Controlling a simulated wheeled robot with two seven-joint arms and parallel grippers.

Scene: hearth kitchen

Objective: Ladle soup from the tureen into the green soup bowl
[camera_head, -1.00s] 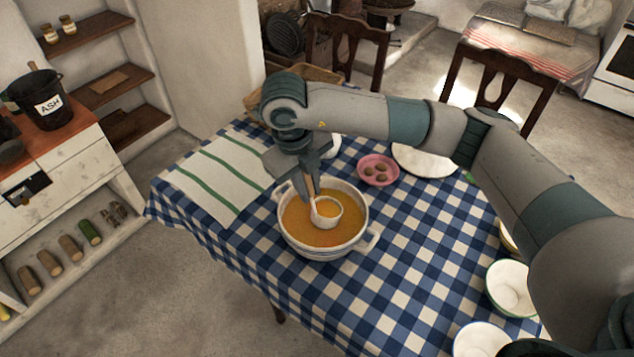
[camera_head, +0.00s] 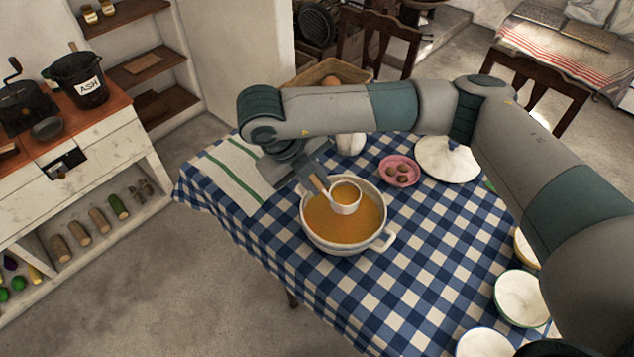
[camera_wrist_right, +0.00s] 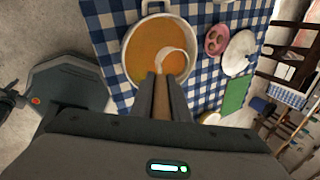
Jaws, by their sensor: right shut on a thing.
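The white tureen (camera_head: 352,248) stands on the checked table and holds orange soup (camera_head: 325,220). My right gripper (camera_head: 312,180) is shut on the wooden handle of the ladle (camera_head: 345,204), at the tureen's far left rim. The ladle's white cup is over the soup and has soup in it; whether its underside still touches the surface I cannot tell. The wrist view also shows the ladle cup (camera_wrist_right: 183,52) over the soup (camera_wrist_right: 150,42). A bowl with a green rim (camera_head: 521,299) stands at the table's right side, empty. My left gripper is not in view.
A pink dish (camera_head: 399,171) with small brown things and a white lid (camera_head: 447,160) lie behind the tureen. White bowls (camera_head: 486,345) stand near the green-rimmed one. A striped cloth (camera_head: 232,172) lies at left. The checked cloth (camera_head: 420,262) between tureen and bowls is clear.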

